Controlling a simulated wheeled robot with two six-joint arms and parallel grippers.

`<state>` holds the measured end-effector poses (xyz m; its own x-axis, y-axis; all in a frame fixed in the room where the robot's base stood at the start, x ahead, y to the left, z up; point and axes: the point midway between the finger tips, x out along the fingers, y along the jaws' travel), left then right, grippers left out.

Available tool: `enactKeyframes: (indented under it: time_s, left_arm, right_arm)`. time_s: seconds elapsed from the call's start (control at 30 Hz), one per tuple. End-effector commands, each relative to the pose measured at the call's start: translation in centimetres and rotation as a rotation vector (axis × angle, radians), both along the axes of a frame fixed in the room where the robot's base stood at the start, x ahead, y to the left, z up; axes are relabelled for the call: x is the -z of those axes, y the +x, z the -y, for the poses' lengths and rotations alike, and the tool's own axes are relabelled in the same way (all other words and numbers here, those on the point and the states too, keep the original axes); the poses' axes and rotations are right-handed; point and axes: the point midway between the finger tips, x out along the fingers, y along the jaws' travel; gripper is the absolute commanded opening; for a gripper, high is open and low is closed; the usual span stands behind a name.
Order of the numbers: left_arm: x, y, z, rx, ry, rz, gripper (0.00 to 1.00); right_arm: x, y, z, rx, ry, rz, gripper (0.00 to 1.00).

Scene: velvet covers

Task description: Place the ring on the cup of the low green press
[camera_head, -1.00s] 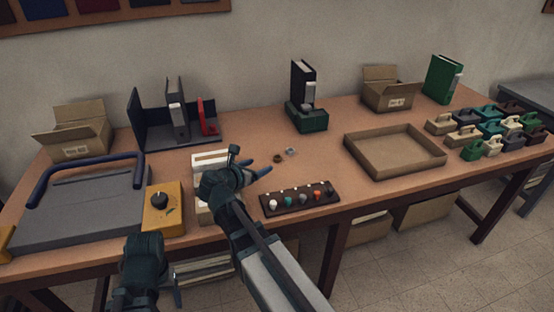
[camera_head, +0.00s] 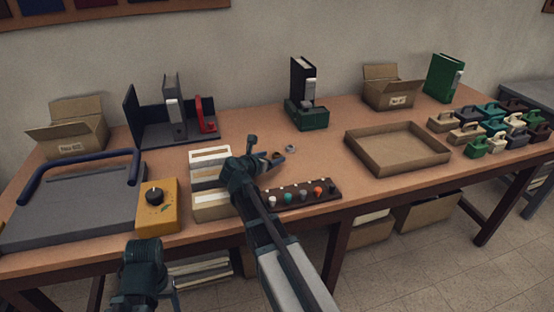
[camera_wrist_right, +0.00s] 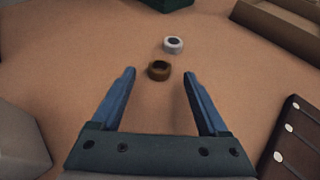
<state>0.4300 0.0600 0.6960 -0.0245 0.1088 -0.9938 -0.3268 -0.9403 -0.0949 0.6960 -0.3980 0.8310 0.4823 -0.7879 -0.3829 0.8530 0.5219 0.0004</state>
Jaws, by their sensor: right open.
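A brown ring (camera_head: 277,155) and a silver-grey ring (camera_head: 290,149) lie on the table in front of the low green press (camera_head: 306,116). A small grey part shows on top of the press; its cup is not clear. My right gripper (camera_head: 264,154) is open and empty just short of the rings. In the right wrist view, the brown ring (camera_wrist_right: 158,71) is between the tips of my right gripper (camera_wrist_right: 159,76), apart from both fingers. The silver-grey ring (camera_wrist_right: 173,45) is just beyond it. My left gripper (camera_head: 143,262) is at lower left; its fingers are mostly hidden.
A dark rack with coloured knobs (camera_head: 303,195) stands right of my right arm, white-and-tan boxes (camera_head: 211,165) left of it. A shallow cardboard tray (camera_head: 398,148) is further right. A dark binder (camera_head: 302,77) stands behind the press. The table between rings and press is clear.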

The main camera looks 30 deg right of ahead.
Motion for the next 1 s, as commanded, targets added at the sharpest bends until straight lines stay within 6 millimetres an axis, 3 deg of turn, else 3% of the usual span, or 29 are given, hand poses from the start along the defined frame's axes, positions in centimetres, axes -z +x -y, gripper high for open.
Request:
enactKeyframes:
  time_s: [0.13, 0.37, 0.8, 1.0]
  left_arm:
    - [0.9, 0.0, 0.0, 0.0, 0.0, 0.0, 0.71]
    - [0.8, 0.0, 0.0, 0.0, 0.0, 0.0, 0.71]
    - [0.8, 0.0, 0.0, 0.0, 0.0, 0.0, 0.71]
    - [0.8, 0.0, 0.0, 0.0, 0.0, 0.0, 0.71]
  right_arm:
    - [0.9, 1.1, 1.6, 0.001, 0.0, 0.0, 0.77]
    - [0.8, 1.0, 1.7, 0.0, 0.0, -0.001, 0.77]
    - [0.8, 1.0, 1.7, 0.0, 0.0, -0.001, 0.0]
    - [0.8, 1.0, 1.7, 0.0, 0.0, -0.001, 0.0]
